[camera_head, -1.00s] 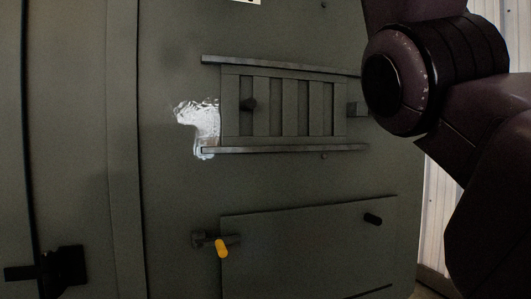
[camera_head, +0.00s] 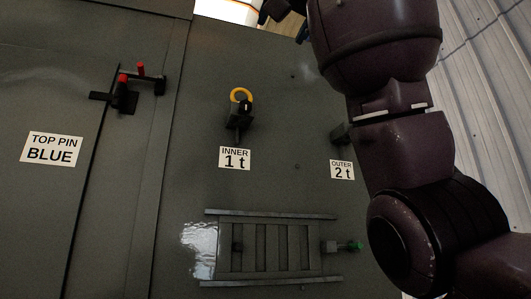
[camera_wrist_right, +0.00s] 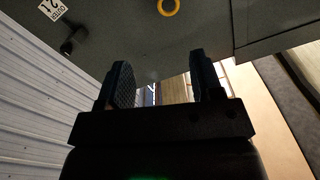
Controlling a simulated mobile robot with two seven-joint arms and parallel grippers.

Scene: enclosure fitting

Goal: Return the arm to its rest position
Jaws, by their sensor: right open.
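My right arm (camera_head: 405,150) rises along the right side of the head view. My right gripper (camera_head: 288,18) is only partly in sight at the top edge there. In the right wrist view my right gripper (camera_wrist_right: 160,82) is open, its two dark fingers apart with nothing between them. Past the fingers I see part of the enclosure and floor. My left gripper is not in view.
The grey enclosure (camera_head: 290,140) fills most of the head view. It bears a yellow ring (camera_head: 241,95), red-tipped latch parts (camera_head: 123,80), a slatted vent (camera_head: 270,248) and a green-tipped pin (camera_head: 356,246). A corrugated wall (camera_head: 480,60) stands right of my arm.

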